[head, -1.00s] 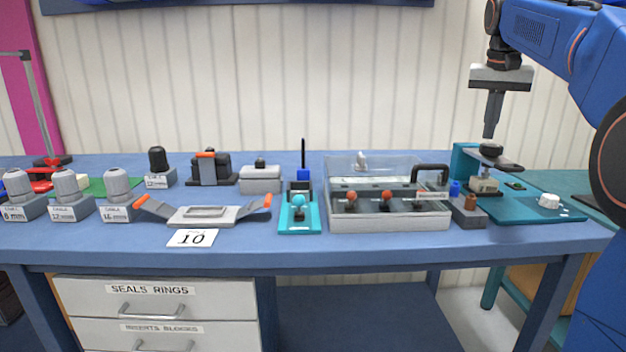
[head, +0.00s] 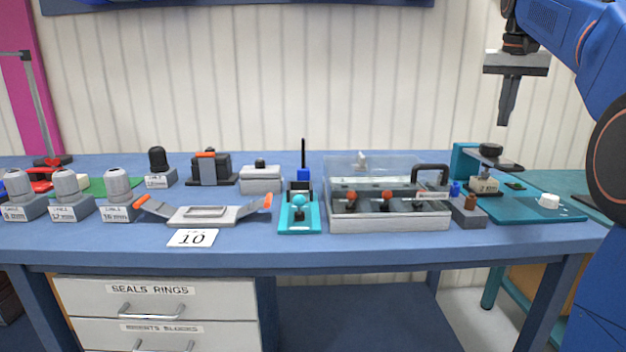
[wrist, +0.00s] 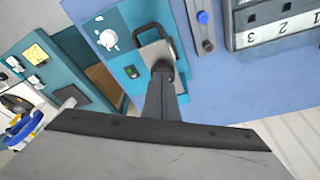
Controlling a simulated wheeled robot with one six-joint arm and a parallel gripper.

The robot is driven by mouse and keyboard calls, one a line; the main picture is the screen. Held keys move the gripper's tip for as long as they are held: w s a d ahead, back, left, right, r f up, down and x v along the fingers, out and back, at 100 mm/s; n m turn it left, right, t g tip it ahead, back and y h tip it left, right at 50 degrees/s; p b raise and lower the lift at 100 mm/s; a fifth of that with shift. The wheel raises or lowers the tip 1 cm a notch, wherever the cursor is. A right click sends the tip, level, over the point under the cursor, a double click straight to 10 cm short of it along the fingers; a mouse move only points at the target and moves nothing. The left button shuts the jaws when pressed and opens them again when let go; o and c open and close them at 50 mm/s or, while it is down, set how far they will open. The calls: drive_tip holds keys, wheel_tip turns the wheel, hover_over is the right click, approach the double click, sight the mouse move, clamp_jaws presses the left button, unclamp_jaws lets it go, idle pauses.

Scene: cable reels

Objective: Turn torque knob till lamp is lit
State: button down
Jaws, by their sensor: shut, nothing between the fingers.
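The torque knob is a white round knob (head: 549,201) on the right part of a teal plate (head: 530,212) at the bench's right end. In the wrist view the white knob (wrist: 108,39) shows at the upper left with small marks around it. A small dark block with a green face (wrist: 131,72), possibly the lamp, sits on the teal plate; I cannot tell whether it is lit. My gripper (head: 503,122) is shut and empty, pointing down in the air above the teal station, left of the knob. Its fingers (wrist: 162,68) also show in the wrist view.
Air above the knob is free.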

drive_tip(key=shift+s+a+x, duration=0.1)
drive_tip(key=shift+s+x, duration=0.1)
drive_tip(key=shift+x, duration=0.8)
drive_tip(key=shift+s+a+x, duration=0.15)
drive_tip(key=shift+s+x, duration=0.05)
drive_tip(key=shift+x, duration=0.85)
drive_tip(key=shift+s+a+x, duration=0.1)
drive_tip(key=shift+s+x, duration=0.15)
drive_tip(key=shift+x, duration=0.75)
drive_tip(key=shift+f, duration=0.4)
drive_tip(key=shift+w, duration=0.1)
drive_tip(key=shift+w+a, duration=0.25)
drive_tip(key=shift+a, duration=0.2)
drive_tip(key=shift+s, duration=0.1)
drive_tip(key=shift+s+a, duration=0.15)
drive_tip(key=shift+s, duration=0.1)
drive_tip(key=w+v, duration=0.1)
drive_tip(key=v, duration=0.4)
drive_tip(key=shift+d+r, duration=0.25)
drive_tip(key=shift+r, duration=0.35)
